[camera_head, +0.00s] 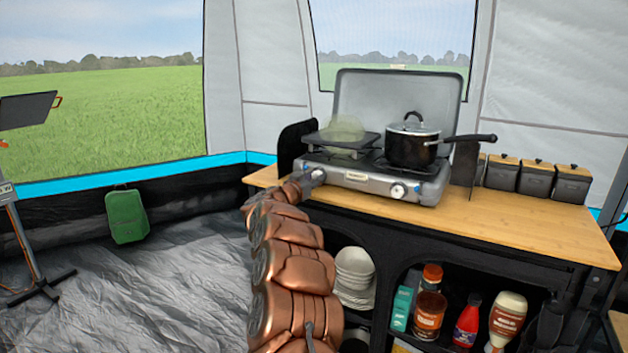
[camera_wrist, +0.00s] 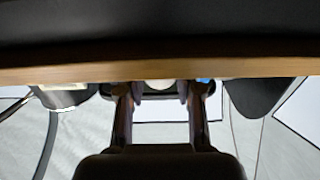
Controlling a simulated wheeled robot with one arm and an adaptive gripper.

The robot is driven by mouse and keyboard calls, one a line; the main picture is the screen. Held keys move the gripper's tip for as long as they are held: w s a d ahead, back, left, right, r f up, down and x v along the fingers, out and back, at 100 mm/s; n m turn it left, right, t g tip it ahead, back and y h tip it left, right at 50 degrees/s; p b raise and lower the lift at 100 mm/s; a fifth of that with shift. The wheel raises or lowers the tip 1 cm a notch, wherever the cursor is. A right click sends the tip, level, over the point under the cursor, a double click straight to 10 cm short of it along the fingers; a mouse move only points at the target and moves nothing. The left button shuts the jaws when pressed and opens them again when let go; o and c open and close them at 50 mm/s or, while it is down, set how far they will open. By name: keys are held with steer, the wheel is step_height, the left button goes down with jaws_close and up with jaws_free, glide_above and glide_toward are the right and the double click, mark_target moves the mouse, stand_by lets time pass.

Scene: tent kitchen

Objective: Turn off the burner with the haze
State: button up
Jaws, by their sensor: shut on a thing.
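A silver two-burner camping stove (camera_head: 372,184) stands on the wooden counter with its lid up. A pale greenish haze (camera_head: 343,128) hangs over the left burner (camera_head: 343,143). The left knob (camera_head: 318,175) is at the stove's front left, mostly hidden by my gripper (camera_head: 312,178), which is shut on it. In the wrist view, the pale knob face (camera_wrist: 160,84) shows between the fingers of my gripper (camera_wrist: 161,92). The right knob (camera_head: 398,190) is uncovered at the front right. How far the left knob is turned cannot be told.
A black pot (camera_head: 412,145) with a lid sits on the right burner, its handle (camera_head: 474,138) pointing right. Dark canisters (camera_head: 538,178) stand at the right on the counter (camera_head: 500,213). Shelves below hold bowls (camera_head: 354,272) and bottles (camera_head: 467,320). The floor at left is open.

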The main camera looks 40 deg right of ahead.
jaws_close()
